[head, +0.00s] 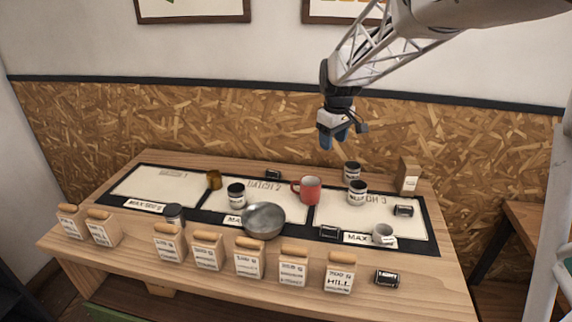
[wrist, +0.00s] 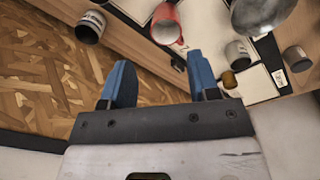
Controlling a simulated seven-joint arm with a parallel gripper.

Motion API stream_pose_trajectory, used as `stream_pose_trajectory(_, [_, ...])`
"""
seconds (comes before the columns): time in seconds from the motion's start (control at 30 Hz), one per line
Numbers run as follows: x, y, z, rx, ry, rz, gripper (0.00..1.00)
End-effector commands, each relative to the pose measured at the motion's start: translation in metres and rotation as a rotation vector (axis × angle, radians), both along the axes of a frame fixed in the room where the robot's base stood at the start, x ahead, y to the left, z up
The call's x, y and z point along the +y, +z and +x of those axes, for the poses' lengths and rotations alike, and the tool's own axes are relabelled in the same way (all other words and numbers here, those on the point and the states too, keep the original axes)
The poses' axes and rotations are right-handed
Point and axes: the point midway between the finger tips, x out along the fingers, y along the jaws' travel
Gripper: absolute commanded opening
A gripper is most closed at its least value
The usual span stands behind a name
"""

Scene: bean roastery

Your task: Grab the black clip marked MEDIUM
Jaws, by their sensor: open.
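Several black clips with pale labels lie on the table, and their lettering is too small to tell which is MEDIUM. One clip (head: 273,174) is at the back edge behind the middle panel. Another clip (head: 403,210) is on the right panel. A third clip (head: 330,232) is at the front border, right of the steel bowl. One more clip (head: 386,279) is at the front right corner. My gripper (head: 333,138) is open and empty, high above the back of the table. In the wrist view its blue fingers (wrist: 162,82) are apart with nothing between them.
A red mug (head: 311,190), steel bowl (head: 263,221), amber jar (head: 214,180), and several black-and-white tins (head: 236,195) stand on the mat. A row of labelled bags (head: 249,258) lines the front. A brown bag (head: 408,176) stands at back right. The left panel (head: 150,188) is mostly clear.

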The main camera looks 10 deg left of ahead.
Motion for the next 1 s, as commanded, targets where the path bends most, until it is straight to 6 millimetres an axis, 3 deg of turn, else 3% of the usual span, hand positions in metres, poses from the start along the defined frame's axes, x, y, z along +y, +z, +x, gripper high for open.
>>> stream_pose_trajectory(0.5, [0.101, -0.068, 0.092, 0.036, 0.254, -0.022, 0.55])
stream_pose_trajectory(1.0, [0.199, -0.152, 0.155, 0.068, 0.487, -0.039, 0.55])
